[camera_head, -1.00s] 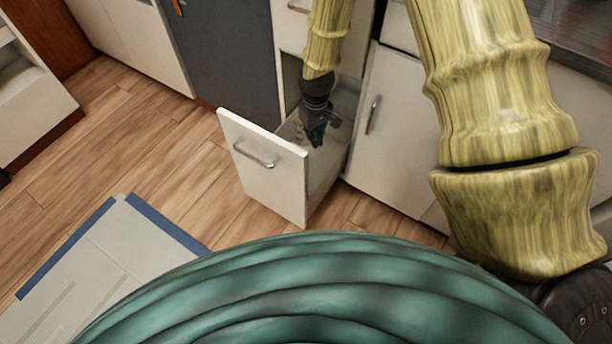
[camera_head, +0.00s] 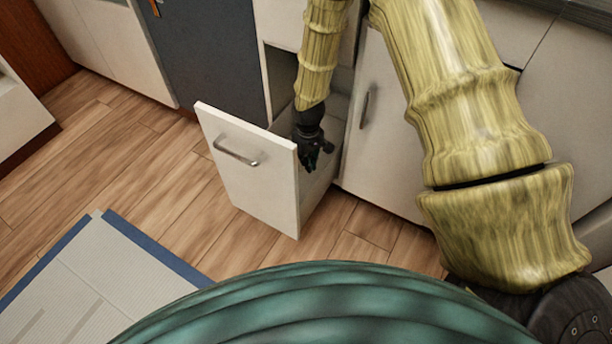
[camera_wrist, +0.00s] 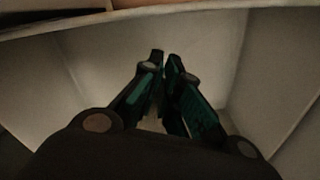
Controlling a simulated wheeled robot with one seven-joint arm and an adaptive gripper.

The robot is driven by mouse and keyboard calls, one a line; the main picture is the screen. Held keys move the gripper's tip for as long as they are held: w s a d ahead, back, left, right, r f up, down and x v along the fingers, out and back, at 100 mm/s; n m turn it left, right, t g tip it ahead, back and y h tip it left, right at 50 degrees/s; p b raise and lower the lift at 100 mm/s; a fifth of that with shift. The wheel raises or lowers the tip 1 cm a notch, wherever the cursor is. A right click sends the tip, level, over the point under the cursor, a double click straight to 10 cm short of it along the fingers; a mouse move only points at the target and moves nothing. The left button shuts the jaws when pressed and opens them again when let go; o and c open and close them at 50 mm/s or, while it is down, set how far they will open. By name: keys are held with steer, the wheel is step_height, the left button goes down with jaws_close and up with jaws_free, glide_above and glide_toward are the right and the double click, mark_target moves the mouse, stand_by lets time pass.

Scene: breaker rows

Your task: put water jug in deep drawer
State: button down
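The deep drawer (camera_head: 250,170) is pulled out, with its white front and metal handle facing left. My gripper (camera_head: 314,160) is inside the open drawer, pointing down, below the rim near its right side. In the wrist view my gripper's fingertips (camera_wrist: 165,62) are close together with only a thin gap and no object seen between them. The drawer's pale inner walls (camera_wrist: 205,40) surround the fingers there. I cannot make out the water jug in any view; part of the drawer's inside is hidden by its front and my arm.
A closed white cabinet door (camera_head: 385,130) stands right of the drawer. A dark grey panel (camera_head: 210,60) is at its left. A grey mat with blue edges (camera_head: 100,270) lies on the wood floor at lower left. Open floor (camera_head: 130,180) lies left of the drawer.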

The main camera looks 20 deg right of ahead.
step_height(320, 180, down, 6)
steer(key=shift+f+b, duration=0.1)
steer(key=shift+b, duration=1.1)
steer(key=c, duration=1.6)
jaws_free()
step_height(320, 180, up, 12)
steer(key=p, duration=0.6)
